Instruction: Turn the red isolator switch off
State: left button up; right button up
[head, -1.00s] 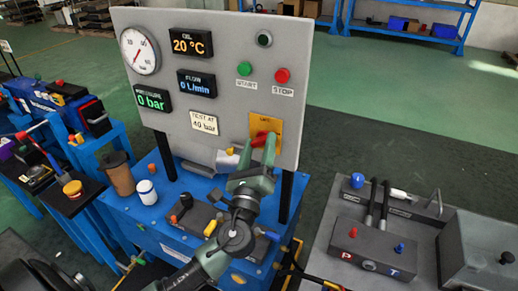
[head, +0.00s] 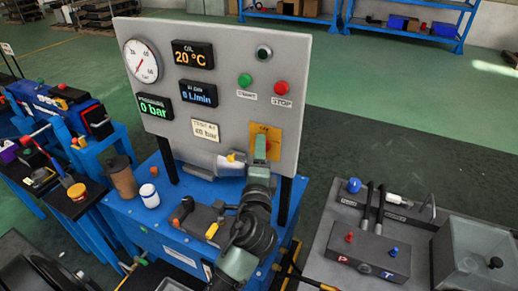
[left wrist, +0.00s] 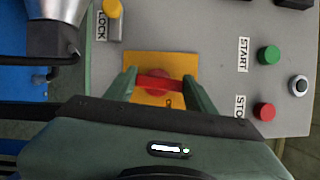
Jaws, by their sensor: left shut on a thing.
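The red isolator switch (left wrist: 157,83) sits on an orange plate (left wrist: 162,60) on the grey panel (head: 215,125). In the left wrist view its red handle lies level across the picture, between my fingers. My left gripper (left wrist: 160,88) is shut on this handle, one finger at each end. My right gripper is in neither view.
Green START (head: 245,80) and red STOP (head: 281,88) buttons sit above the switch. A yellow LOCK piece (left wrist: 113,8) and a grey cylinder (head: 228,165) are close by. A brown cup (head: 122,178) and white jar (head: 149,195) stand on the blue bench.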

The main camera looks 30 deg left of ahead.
pick_arm(q)
jog(key=shift+r+n+g+p, duration=0.1)
jog(key=shift+n+g+p, duration=0.25)
jog(key=shift+n, duration=0.25)
jog(key=o, duration=1.4)
jog(key=shift+a, duration=0.1)
jog(key=b+v, duration=0.2)
jog(key=v, duration=0.6)
jog(key=shift+a, duration=0.1)
